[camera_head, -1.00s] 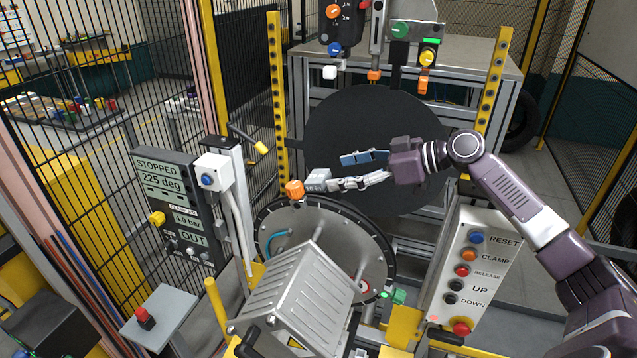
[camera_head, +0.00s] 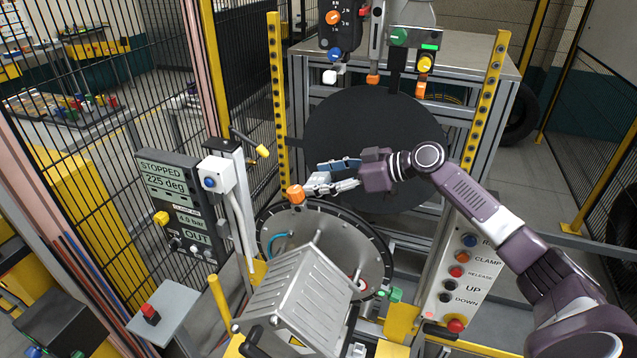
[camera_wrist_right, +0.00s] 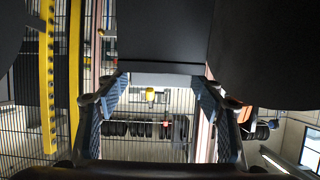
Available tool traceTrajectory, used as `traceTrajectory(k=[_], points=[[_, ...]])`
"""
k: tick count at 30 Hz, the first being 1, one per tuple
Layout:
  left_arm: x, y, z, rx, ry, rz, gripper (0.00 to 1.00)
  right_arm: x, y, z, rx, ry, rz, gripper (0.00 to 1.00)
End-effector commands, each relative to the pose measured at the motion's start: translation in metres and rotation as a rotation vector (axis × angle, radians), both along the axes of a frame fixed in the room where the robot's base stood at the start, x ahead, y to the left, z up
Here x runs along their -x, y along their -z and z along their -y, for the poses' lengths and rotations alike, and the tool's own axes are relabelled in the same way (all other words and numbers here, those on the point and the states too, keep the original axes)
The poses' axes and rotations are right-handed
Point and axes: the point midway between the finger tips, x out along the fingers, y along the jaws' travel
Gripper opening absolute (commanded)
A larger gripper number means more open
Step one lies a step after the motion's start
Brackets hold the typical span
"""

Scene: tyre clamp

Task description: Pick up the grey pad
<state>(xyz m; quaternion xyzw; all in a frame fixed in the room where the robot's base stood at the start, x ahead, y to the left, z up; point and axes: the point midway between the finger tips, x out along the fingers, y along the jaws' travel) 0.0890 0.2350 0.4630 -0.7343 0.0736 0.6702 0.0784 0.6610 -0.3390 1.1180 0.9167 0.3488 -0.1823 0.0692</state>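The grey pad (camera_head: 318,178) is a small light-grey block behind the orange knob, above the rim of the round metal disc. My right gripper (camera_head: 334,175) reaches in from the right with its fingers around the pad, which they partly hide. In the right wrist view the pad's grey edge (camera_wrist_right: 160,68) lies between the two spread fingertips (camera_wrist_right: 160,92). The fingers are apart; I cannot see them pressing on it. My left gripper is in neither view.
The orange knob (camera_head: 295,194) stands just left of the fingertips. The metal disc (camera_head: 335,250) lies below and a large black disc (camera_head: 375,120) stands behind. A ribbed metal box (camera_head: 300,300) is in front, with a button panel (camera_head: 460,270) to the right.

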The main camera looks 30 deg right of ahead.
Motion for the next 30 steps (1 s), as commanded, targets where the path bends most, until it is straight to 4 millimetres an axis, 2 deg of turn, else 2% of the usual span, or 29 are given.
traceTrajectory(k=[2, 11, 23, 26, 30], points=[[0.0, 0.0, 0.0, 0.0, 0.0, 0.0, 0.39, 0.0, 0.0, 0.0, 0.0, 0.0, 0.0, 0.51], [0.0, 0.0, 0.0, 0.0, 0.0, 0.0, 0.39, 0.0, 0.0, 0.0, 0.0, 0.0, 0.0, 0.17], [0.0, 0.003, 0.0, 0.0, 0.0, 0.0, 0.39, 0.0, -0.009, 0.0, 0.0, 0.0, 0.004, 0.17], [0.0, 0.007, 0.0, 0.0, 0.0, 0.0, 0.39, -0.001, -0.018, 0.0, 0.001, -0.002, 0.005, 0.17], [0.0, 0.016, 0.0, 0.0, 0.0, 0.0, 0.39, -0.001, -0.046, 0.001, 0.002, 0.0, 0.011, 0.17]])
